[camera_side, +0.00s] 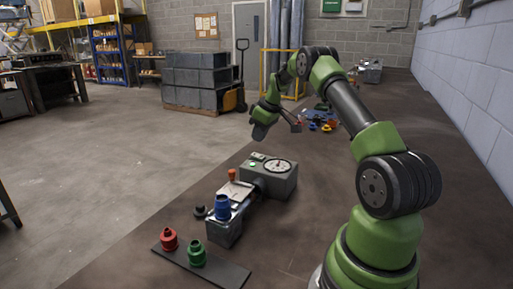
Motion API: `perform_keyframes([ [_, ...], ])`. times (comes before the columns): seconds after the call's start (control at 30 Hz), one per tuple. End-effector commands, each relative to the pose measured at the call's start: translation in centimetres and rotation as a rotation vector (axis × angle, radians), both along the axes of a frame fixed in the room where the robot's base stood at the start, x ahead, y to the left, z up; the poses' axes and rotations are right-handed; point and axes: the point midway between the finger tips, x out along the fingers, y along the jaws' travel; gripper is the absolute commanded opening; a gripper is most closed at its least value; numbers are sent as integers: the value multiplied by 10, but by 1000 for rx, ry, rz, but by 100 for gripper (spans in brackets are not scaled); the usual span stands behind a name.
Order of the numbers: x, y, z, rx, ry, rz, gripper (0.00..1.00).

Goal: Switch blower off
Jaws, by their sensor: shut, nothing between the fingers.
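A grey-green machine box (269,180) with a round white dial (278,166) on its sloping top stands on the brown surface at the middle; I take it for the blower. A small green-lit control (254,163) shows left of the dial; its on or off state is too small to tell. An orange-topped lever or knob (232,175) stands at its left.
A blue fitting (222,207) sits on a grey block in front of the box. A red fitting (169,239) and a green fitting (196,253) stand on a dark strip (226,271). Several coloured parts (322,122) lie behind. Brown surface right of the box is clear.

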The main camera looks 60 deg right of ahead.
Motion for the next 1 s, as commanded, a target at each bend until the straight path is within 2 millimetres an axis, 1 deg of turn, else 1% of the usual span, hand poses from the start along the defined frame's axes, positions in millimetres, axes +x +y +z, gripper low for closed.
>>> perform_keyframes([
  [0.03, 3, 1, -10, 2, 2, 1, 0],
  [0.1, 5, 1, -21, 2, 1, 0, 0],
  [0.2, 7, 1, -34, 1, 1, 0, 0],
  [0.3, 8, 1, -41, 1, 0, 0, 0],
  [0.43, 9, 1, -45, -1, -1, 0, 0],
  [0.73, 9, 0, -46, -1, -1, 0, 0],
  [0.87, 16, 1, -55, 0, 0, 2, 0],
  [1.0, 18, 1, -57, 0, 1, 2, 0],
])
